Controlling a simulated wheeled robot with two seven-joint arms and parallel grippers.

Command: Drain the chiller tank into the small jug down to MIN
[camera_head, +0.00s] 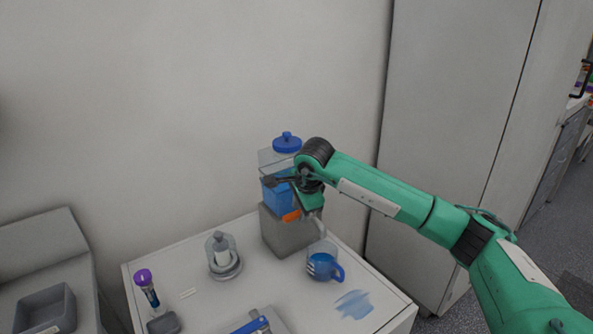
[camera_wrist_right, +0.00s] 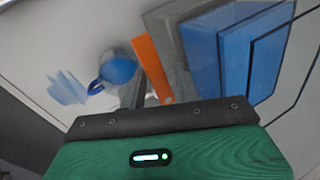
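The chiller tank (camera_head: 276,195) is a clear box with a blue lid (camera_head: 286,143), standing on a grey block (camera_head: 282,236) and holding blue liquid. An orange lever (camera_head: 291,216) is on its front; it also shows in the wrist view (camera_wrist_right: 150,65). The small clear jug (camera_head: 322,263) with a blue handle stands below the grey spout (camera_head: 319,226) with blue liquid in it; it also shows in the wrist view (camera_wrist_right: 117,68). My right gripper (camera_head: 300,190) is at the tank's front, close to the lever. Its grip is unclear. My left gripper is out of view.
A blue wet patch (camera_head: 354,304) lies on the table (camera_head: 210,300) right of the jug. A clear vessel on a grey base (camera_head: 222,255), a purple-capped tube (camera_head: 147,285) and a blue-ended item (camera_head: 250,326) are to the left. A tall cabinet (camera_head: 440,120) stands right.

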